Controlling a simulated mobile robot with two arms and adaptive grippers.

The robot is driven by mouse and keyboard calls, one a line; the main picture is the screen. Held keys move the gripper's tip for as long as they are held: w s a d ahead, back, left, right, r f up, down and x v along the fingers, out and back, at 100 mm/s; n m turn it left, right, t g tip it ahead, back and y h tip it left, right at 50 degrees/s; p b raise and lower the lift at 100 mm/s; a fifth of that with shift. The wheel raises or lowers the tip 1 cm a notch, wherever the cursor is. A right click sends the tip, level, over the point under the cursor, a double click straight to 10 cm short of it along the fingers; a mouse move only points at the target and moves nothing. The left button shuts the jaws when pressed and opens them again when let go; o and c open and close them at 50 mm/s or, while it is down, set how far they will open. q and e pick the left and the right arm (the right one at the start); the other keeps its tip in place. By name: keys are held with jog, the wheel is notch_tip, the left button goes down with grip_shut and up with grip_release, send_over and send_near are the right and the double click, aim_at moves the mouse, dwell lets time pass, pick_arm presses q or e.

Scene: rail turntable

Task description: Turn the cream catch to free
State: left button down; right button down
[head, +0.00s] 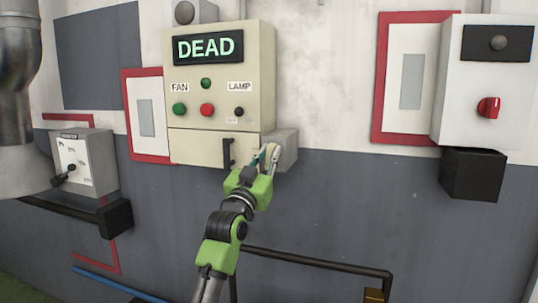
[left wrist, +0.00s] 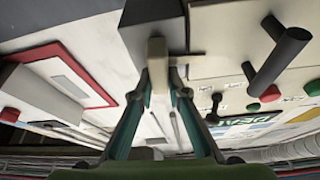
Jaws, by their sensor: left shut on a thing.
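The cream catch (head: 272,150) sits at the lower right of the cream control panel (head: 222,50), in front of a grey block (head: 287,147). In the head view the fingers partly hide it. In the left wrist view the cream catch (left wrist: 157,62) stands between the fingertips, against a dark block. My left gripper (head: 264,158) is shut on it from the front; its fingers (left wrist: 159,88) lie on both sides of it in the wrist view. The panel's display reads "DEAD". My right gripper is not in view.
A black handle (head: 227,153) stands out from the panel's lower front, just left of my gripper. A lever box (head: 85,160) is at left. A white box with a red knob (head: 488,108) is at right. A dark pipe (head: 320,260) runs low on the wall.

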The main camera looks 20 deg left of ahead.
pick_arm(q)
jog(key=m+h, duration=0.1)
jog(key=m, duration=0.2)
jog(key=shift+m+h+p, duration=0.4)
jog(key=shift+r+m+g+h+p, duration=0.1)
jog(key=shift+m+g+h+p, duration=0.6)
jog(key=shift+m, duration=0.5)
jog(key=m+g+h+p, duration=0.1)
jog(key=m+p, duration=0.3)
jog(key=p, duration=0.1)
jog(key=m+g+h+p, duration=0.1)
jog(key=m+p, duration=0.3)
jog(key=p, duration=0.2)
jog(key=d+m+g+p, duration=0.1)
jog(key=m+g+p, duration=0.1)
jog(key=m+p, duration=0.3)
jog(key=shift+f+h+p, duration=0.3)
jog(key=shift+h, duration=0.1)
jog(key=shift+f+m+g+p, duration=0.35)
jog(key=shift+m+p, duration=0.45)
jog(key=shift+p, duration=0.35)
jog(key=shift+f, duration=0.1)
jog(key=c, duration=2)
grip_release()
jog(key=shift+o, duration=0.2)
